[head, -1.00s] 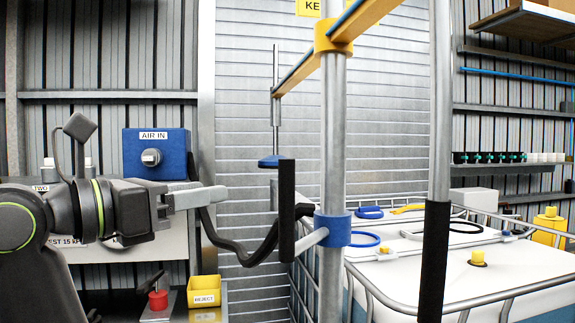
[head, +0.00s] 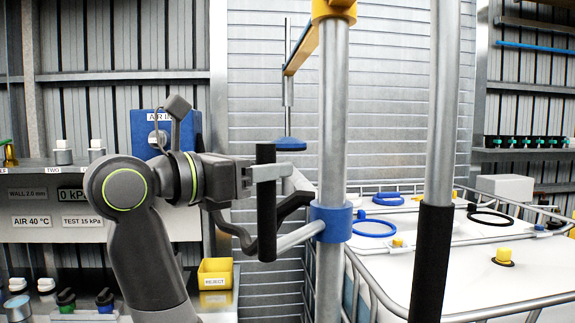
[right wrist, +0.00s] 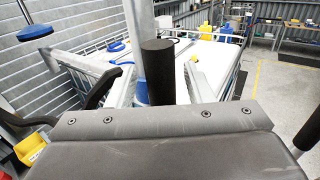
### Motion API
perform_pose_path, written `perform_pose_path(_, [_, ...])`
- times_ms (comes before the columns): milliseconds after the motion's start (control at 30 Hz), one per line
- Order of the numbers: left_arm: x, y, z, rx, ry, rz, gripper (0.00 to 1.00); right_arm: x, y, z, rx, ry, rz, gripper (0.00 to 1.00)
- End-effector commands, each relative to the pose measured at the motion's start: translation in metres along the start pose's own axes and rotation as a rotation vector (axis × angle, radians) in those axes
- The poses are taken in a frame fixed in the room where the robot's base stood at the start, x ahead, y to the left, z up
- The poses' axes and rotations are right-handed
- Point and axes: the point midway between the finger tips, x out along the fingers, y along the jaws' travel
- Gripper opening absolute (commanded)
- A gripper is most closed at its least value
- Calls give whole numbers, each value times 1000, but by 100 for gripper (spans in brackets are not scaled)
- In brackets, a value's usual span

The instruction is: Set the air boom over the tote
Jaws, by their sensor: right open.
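The air boom (head: 302,48) is a yellow beam high on a grey steel post (head: 331,120). A rod with a blue disc (head: 289,144) hangs from its far end, left of the tote. A black upright handle (head: 266,225) joins the post's blue collar (head: 331,222) by a grey bar. My right gripper (head: 278,173) is open at the handle's upper part. In the right wrist view the handle (right wrist: 158,85) stands between the spread fingers. The white caged tote (head: 455,275) is to the right, behind the post. My left gripper is not in view.
A yellow REJECT bin (head: 215,272) sits below.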

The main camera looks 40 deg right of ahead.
Motion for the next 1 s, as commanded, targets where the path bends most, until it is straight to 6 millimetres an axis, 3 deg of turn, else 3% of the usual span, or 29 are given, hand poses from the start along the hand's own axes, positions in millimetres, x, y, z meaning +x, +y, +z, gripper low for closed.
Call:
perform_pose_path(400, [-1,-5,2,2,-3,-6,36,3,1,0,0,0,4,47])
perform_pose_path(767, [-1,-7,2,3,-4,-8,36,3,1,0,0,0,3,1])
perform_pose_path(1000, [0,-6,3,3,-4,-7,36,3,2,0,0,-1,4,0])
